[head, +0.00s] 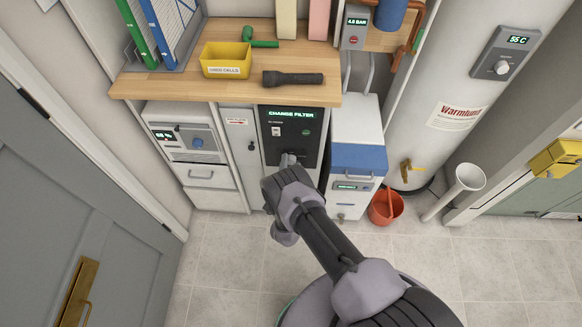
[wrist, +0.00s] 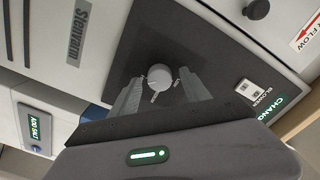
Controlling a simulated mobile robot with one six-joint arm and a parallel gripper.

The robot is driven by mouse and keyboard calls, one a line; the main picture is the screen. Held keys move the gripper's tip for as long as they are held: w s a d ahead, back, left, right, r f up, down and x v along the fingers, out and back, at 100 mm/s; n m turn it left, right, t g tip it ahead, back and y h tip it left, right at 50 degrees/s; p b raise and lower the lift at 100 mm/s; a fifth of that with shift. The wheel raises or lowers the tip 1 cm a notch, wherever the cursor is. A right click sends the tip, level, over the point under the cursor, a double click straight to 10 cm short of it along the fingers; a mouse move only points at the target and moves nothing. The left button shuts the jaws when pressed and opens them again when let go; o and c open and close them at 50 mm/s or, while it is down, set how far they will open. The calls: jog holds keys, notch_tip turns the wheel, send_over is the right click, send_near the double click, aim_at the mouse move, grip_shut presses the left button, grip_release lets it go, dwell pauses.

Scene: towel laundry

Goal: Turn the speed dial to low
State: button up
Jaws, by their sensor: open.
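The dial (wrist: 160,76) is a round light-grey knob on a dark panel (wrist: 130,50), with small white marks beside it that are too small to read. My gripper (wrist: 158,88) is open, with one finger on either side of the knob. I cannot tell whether the fingers touch it. In the head view, my gripper (head: 288,158) is at the lower part of the dark panel (head: 307,135), under the lit "CHANGE FILTER" display (head: 291,114). My gripper hides the knob there, and its pointer direction cannot be made out.
A white blower switch (wrist: 250,89) is on the same panel. A wooden shelf (head: 150,85) above holds a yellow bin (head: 226,58) and a flashlight (head: 293,78). A blue-fronted unit (head: 358,158) stands to the right, with a red bucket (head: 386,208). The tiled floor is mostly clear.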

jog(key=shift+c, duration=0.2)
grip_shut()
